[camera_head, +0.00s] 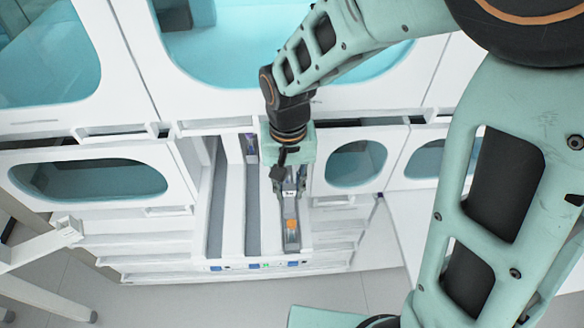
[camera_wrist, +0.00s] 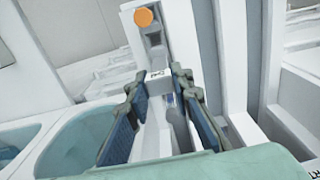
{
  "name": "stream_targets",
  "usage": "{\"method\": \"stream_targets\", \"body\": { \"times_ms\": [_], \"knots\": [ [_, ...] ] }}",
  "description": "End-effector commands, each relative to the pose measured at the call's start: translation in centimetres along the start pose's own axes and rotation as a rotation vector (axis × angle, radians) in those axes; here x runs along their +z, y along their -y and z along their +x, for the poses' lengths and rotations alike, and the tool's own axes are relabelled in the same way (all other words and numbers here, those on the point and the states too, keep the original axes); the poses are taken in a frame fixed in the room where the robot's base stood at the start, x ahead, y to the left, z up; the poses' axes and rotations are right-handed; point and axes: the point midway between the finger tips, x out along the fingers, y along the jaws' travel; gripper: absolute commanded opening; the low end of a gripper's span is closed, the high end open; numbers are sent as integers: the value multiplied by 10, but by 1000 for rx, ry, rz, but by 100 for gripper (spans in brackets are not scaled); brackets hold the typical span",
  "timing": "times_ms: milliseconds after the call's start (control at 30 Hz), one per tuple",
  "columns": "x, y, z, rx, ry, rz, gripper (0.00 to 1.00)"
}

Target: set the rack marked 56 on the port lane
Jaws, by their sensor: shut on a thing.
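A narrow grey-white rack (camera_head: 291,238) with an orange round cap stands over the rightmost lane of the pulled-out tray (camera_head: 236,225). It also shows in the wrist view (camera_wrist: 153,58), with its orange end farthest from me. A small label on its top is too small to read for certain. My gripper (camera_head: 289,187) is shut on the rack near its rear end, and the blue-padded fingers (camera_wrist: 160,90) stand on either side of it. I cannot tell whether the rack touches the lane floor. The left and middle lanes show long bare grey floors.
A purple item (camera_head: 251,148) sits at the far end of the middle lane. White cabinets with teal windows (camera_head: 357,163) stand behind and beside the tray.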

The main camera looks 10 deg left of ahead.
Motion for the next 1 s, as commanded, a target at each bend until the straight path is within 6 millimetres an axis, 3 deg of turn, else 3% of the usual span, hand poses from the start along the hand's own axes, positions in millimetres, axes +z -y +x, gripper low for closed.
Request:
{"method": "stream_targets", "body": {
  "times_ms": [767, 800, 1000],
  "knots": [
    [0, 0, 7, 0, 0, 0, 0],
    [0, 0, 7, 0, 0, 0, 24],
    [0, 0, 7, 0, 0, 0, 41]
  ]
}}
